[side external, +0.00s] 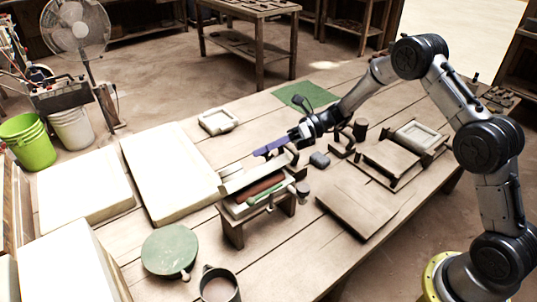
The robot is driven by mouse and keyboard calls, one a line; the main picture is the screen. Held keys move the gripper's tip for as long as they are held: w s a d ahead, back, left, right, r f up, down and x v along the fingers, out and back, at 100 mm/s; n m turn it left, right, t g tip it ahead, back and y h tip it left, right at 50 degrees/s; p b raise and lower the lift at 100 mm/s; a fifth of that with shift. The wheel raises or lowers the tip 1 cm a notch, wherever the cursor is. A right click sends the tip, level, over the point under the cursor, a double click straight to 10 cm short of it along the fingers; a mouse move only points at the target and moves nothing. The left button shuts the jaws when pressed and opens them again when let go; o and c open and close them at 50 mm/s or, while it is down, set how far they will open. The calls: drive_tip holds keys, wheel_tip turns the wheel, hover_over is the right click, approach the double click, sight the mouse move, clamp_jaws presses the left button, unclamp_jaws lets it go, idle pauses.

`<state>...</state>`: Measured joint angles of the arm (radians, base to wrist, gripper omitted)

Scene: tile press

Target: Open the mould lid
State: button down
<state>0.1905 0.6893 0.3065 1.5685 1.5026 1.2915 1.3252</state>
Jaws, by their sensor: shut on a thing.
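My gripper (294,137) is above the middle of the table, reaching in from the right. It appears shut on a purple-blue bar (268,149), which points left and slightly down from the fingers. The fingertips are small and partly hidden. Just below and left of it stands a small wooden press-like stand (232,227) with a reddish-brown slab (260,188) and a green bar (266,191) on top. A pale strip (236,183) lies along its back edge. I cannot tell for sure which part is the mould lid.
A pale square frame (217,121) lies at the back; another pale framed tray (417,137) lies right. A flat wooden board (358,205) lies in front. A green disc (169,251) and a mug (219,286) sit front left. Large pale slabs (172,174) fill the left.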

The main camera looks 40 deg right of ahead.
drive_tip(key=w+f+m+g, duration=0.3)
drive_tip(key=w+m+g, duration=0.1)
drive_tip(key=w+m, duration=0.1)
drive_tip(key=shift+w+m+h, duration=0.2)
drive_tip(key=shift+m+h, duration=0.2)
drive_tip(key=shift+m, duration=0.3)
drive_tip(key=shift+g, duration=0.3)
drive_tip(key=c, duration=0.6)
unclamp_jaws()
drive_tip(key=shift+r, duration=0.1)
drive_tip(key=v, duration=1.3)
drive_tip(key=shift+d, duration=0.4)
